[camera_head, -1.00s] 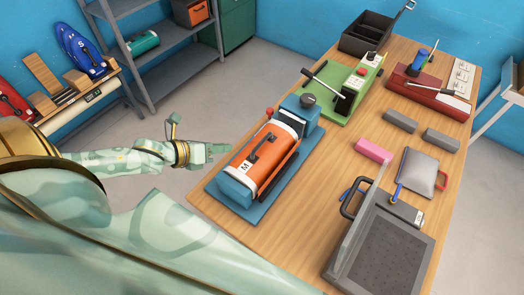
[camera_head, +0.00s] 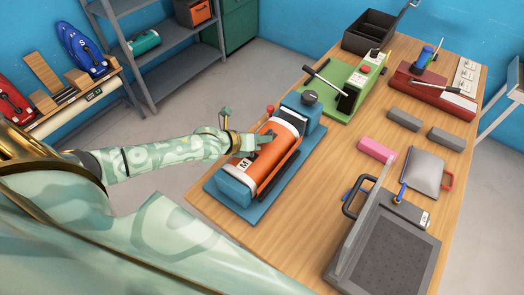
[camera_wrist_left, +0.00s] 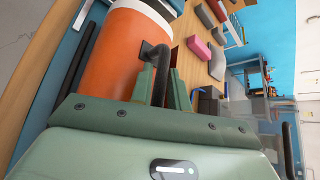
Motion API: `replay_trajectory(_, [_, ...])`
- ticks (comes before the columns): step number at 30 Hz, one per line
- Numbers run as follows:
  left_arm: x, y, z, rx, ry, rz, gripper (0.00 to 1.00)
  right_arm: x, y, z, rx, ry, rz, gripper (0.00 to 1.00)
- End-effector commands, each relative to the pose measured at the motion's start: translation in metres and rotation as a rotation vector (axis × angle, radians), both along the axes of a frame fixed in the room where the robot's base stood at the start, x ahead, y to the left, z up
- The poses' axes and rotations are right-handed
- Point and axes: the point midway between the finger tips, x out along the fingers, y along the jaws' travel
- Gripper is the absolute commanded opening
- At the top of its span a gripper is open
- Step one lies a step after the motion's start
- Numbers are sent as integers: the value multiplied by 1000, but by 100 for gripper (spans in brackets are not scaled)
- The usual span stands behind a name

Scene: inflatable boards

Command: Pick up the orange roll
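The orange roll (camera_head: 262,165), marked M and fitted with a dark handle, lies in a blue cradle (camera_head: 238,190) on the near left of the wooden table. It also shows in the left wrist view (camera_wrist_left: 112,55). My left gripper (camera_head: 262,140) is over the top of the roll, at the handle. In the left wrist view, my left gripper's fingers (camera_wrist_left: 162,85) stand on either side of the dark handle (camera_wrist_left: 158,58) and look open around it. Whether they touch it is hard to see. The gripper hides most of the handle in the head view. My right gripper is out of view.
A green lever device (camera_head: 345,92) stands behind the cradle. A pink block (camera_head: 376,149), grey blocks (camera_head: 404,119) and a dark tray with a clear upright panel (camera_head: 390,245) are to the right. A shelf (camera_head: 178,70) stands at the back left.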

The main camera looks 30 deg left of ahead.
Motion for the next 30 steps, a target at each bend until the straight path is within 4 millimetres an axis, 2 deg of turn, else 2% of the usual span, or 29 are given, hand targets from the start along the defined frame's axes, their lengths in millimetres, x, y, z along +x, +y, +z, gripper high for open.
replay_trajectory(7, [2, -1, -2, -1, 1, 0, 17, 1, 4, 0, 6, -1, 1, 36])
replay_trajectory(8, [2, -1, -2, -1, 1, 0, 12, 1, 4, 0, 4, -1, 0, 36])
replay_trajectory(9, [2, -1, -1, -1, 1, 0, 1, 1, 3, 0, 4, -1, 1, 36])
replay_trajectory(10, [2, -1, -1, -1, 1, 0, 0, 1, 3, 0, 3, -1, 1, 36])
replay_trajectory(30, [2, 0, -2, 0, 2, 1, 0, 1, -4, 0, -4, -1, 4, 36])
